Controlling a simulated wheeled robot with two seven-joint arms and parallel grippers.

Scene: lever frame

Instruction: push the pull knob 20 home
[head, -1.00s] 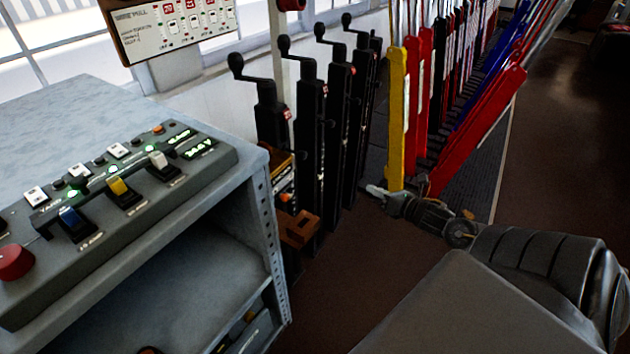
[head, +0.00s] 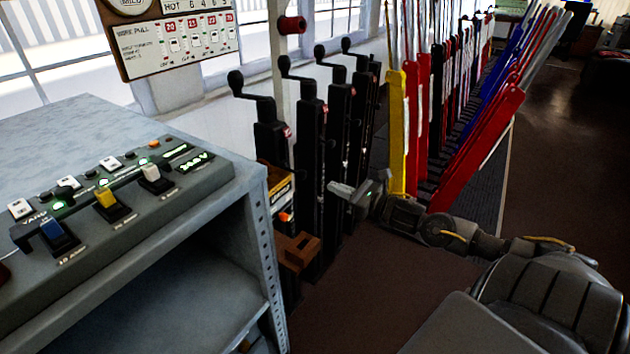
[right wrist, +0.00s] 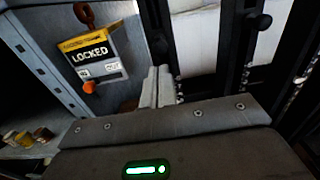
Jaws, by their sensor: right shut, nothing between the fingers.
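Several black posts with crank handles stand in a row in the head view; the nearest post (head: 270,140) has a small red tag, too small to read. A small black knob (right wrist: 258,22) sticks out from a post at the upper right of the right wrist view. I cannot read a number 20 on any knob. My right gripper (head: 335,188) is shut and empty, its fingertips pointing left toward the posts. In the right wrist view its fingers (right wrist: 158,88) lie between the posts and a yellow LOCKED plate (right wrist: 95,55).
An orange knob (right wrist: 89,87) sits at the LOCKED plate's lower edge. A grey cabinet with a switch panel (head: 110,195) stands left, a brown wooden block (head: 298,250) beside it. A yellow lever (head: 397,130) and red levers stand right of the posts. The floor is open at right.

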